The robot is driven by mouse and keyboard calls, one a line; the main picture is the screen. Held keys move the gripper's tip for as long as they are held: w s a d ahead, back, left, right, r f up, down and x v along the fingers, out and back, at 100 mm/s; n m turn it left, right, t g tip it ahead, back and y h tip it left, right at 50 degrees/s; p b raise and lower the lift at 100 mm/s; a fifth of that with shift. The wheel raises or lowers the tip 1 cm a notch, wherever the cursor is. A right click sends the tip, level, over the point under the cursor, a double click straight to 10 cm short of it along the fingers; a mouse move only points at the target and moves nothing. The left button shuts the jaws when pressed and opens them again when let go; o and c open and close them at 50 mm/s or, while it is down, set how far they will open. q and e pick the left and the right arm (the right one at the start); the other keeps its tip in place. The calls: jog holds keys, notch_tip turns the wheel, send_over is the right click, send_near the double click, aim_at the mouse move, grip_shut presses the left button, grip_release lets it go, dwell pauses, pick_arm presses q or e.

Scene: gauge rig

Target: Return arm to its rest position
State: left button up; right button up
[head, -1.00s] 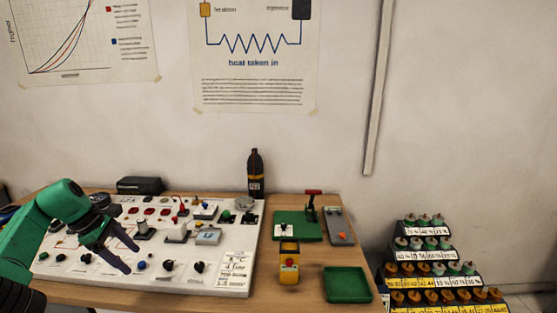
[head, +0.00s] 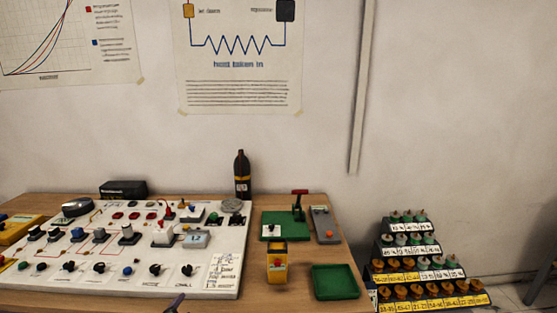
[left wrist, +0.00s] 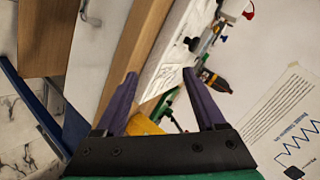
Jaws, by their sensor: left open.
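My left gripper (left wrist: 160,98) shows in the left wrist view with its two purple-grey fingers spread apart and nothing between the tips. In the head view only a small dark tip of it (head: 175,304) shows at the bottom edge, in front of the white panel (head: 228,272). The rest of the left arm is out of that view. The panel, with its several knobs and switches, also shows beyond the fingers in the left wrist view (left wrist: 178,48), tilted by the camera's angle. My right gripper is in neither view.
The wooden table (head: 205,300) also holds a dark bottle (head: 242,177), a green tray (head: 336,282), a yellow box (head: 277,265), a green stand (head: 287,224) and a grey box (head: 325,225). A stepped rack (head: 410,252) with several knobbed pieces stands to the right. The wall is behind.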

pick_arm(q)
jog(key=s+f+n+g+h, duration=0.1)
jog(key=s+f+n+g, duration=0.3)
jog(key=s, duration=0.7)
jog(key=s+f+n+g+h, duration=0.1)
jog(key=s+f+n+g, duration=0.3)
jog(key=s, duration=0.6)
notch_tip(320, 180, down, 19)
jog(key=s+g, duration=0.1)
jog(key=s+a+f+g, duration=0.1)
jog(key=s+a+f, duration=0.2)
jog(key=s+f, duration=1.4)
jog(key=shift+s+g, duration=0.3)
jog(key=shift+s, duration=0.2)
jog(key=shift+f, duration=0.1)
